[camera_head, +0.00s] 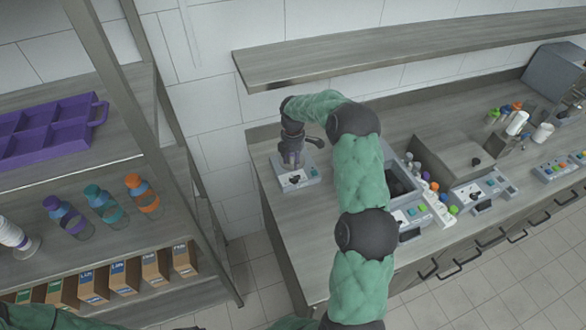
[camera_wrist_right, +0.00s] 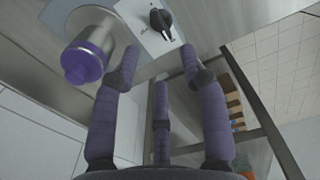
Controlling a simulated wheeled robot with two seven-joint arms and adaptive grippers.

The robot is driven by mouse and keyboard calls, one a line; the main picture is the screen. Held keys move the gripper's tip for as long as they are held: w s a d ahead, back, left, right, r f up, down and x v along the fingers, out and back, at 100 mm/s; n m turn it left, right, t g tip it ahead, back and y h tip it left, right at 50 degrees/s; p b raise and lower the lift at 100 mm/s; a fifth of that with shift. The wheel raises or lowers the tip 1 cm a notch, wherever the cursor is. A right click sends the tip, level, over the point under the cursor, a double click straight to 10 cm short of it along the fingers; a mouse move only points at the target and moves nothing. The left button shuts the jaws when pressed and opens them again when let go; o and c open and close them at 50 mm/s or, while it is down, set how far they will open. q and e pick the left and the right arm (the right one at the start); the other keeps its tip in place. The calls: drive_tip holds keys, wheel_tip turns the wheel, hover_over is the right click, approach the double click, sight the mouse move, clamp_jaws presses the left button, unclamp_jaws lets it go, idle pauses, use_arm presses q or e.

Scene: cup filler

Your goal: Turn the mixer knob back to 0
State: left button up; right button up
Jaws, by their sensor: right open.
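The mixer (camera_head: 309,174) stands at the left end of the counter, with a light panel on its front. Its black knob (camera_head: 294,179) sits on that panel and also shows in the right wrist view (camera_wrist_right: 160,20) at the top. A purple-and-metal cup or container (camera_wrist_right: 83,63) is beside the panel in the wrist view. My right gripper (camera_head: 292,158) is just behind and above the panel in the head view. Its purple fingers (camera_wrist_right: 160,62) are spread open and empty, apart from the knob. The knob's scale is too small to read. My left gripper is not in view.
A shelf rack at left holds a purple tray (camera_head: 45,133), lidded bottles (camera_head: 105,206) and boxes (camera_head: 125,278). A wall shelf (camera_head: 390,52) runs above the counter. Other panels (camera_head: 485,188) and colored bottles (camera_head: 512,110) stand to the right. The counter's front left (camera_head: 310,240) is clear.

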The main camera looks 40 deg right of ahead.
wheel_tip(320, 180, up, 3)
drive_tip(key=shift+r, duration=0.2)
idle(0.5)
